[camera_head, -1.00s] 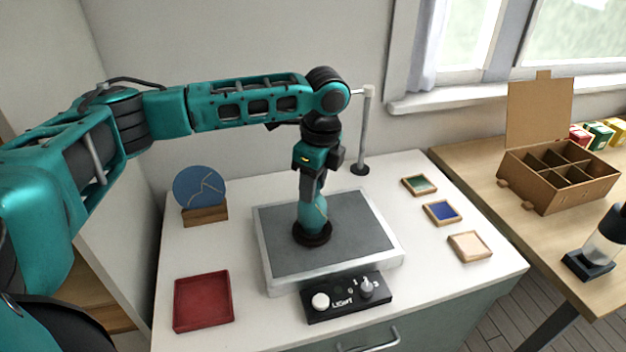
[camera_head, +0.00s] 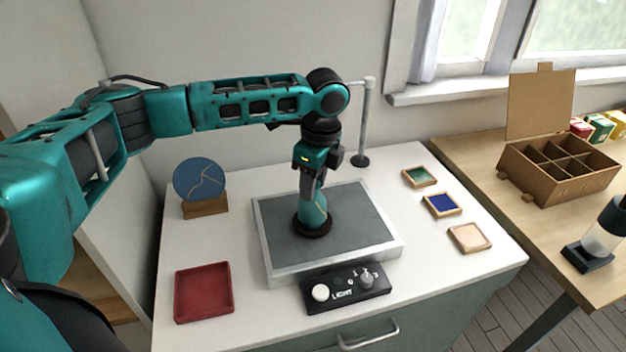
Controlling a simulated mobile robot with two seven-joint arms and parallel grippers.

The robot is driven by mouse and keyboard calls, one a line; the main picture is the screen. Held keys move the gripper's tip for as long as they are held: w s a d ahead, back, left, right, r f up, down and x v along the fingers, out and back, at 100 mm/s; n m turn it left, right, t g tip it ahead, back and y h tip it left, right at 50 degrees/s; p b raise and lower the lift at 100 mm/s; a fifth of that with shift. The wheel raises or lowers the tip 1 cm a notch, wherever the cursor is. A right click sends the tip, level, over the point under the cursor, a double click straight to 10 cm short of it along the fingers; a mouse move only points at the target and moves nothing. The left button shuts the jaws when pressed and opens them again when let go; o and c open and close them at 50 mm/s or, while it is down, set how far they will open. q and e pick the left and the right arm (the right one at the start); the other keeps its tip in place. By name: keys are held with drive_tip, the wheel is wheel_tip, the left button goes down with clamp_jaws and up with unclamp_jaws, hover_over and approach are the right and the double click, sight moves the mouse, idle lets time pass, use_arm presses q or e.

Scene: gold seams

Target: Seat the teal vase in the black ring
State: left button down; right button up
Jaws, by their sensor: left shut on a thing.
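The teal vase (camera_head: 313,213) has a thin gold seam and stands about upright at the black ring (camera_head: 313,232). The ring lies on the grey panel (camera_head: 350,228) in the middle of the white worktop. The vase's foot is at the ring's opening; I cannot tell whether it is fully down in it. My left gripper (camera_head: 316,192) is shut on the upper part of the vase from above and hides its neck. My right gripper is not in view.
A light control box (camera_head: 345,288) sits in front of the panel. A red tray (camera_head: 204,292) and a blue plate (camera_head: 199,180) on a wooden stand are left. A grey post (camera_head: 366,125) stands behind. Small colour trays (camera_head: 442,204) lie right, before a compartment box (camera_head: 560,170).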

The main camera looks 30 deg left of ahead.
use_arm(q)
drive_tip(key=c, duration=0.7)
unclamp_jaws()
drive_tip(key=shift+o, duration=0.6)
drive_tip(key=o, duration=0.3)
drive_tip(key=shift+r, duration=4)
